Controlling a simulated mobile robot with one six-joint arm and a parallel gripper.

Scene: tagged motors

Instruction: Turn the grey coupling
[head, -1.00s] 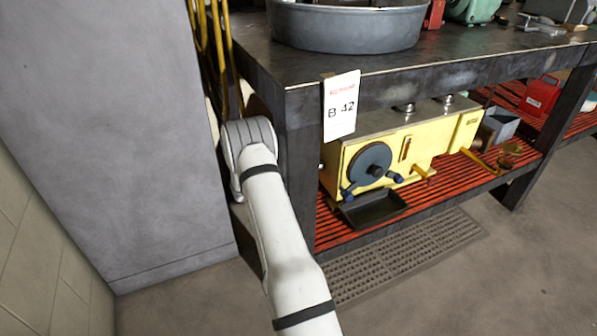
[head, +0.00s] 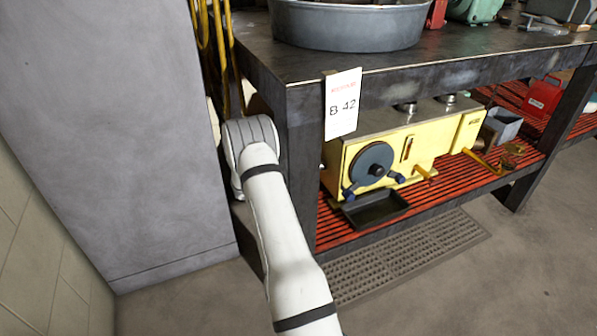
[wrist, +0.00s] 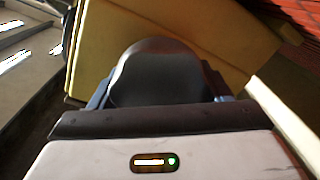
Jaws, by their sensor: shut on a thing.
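The grey coupling (wrist: 160,75) is a dark rounded body against the yellow machine in the wrist view. The yellow machine (head: 440,148) stands on the lower shelf in the head view. My gripper (wrist: 160,92) has blue finger parts on both sides of the coupling and is shut on it. Much of the fingers is hidden. In the head view my arm runs up to the bench leg and my gripper cannot be made out. A round grey disc (head: 371,158) shows on the machine's front; I cannot tell whether it is the same coupling.
The bench leg (head: 298,185) and a hanging B-42 tag (head: 343,100) stand near my arm. A grey cabinet (head: 110,140) is close on the left. A black tray (head: 376,210) lies below the disc. A metal tub (head: 345,28) sits on the bench top. Floor is clear at right.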

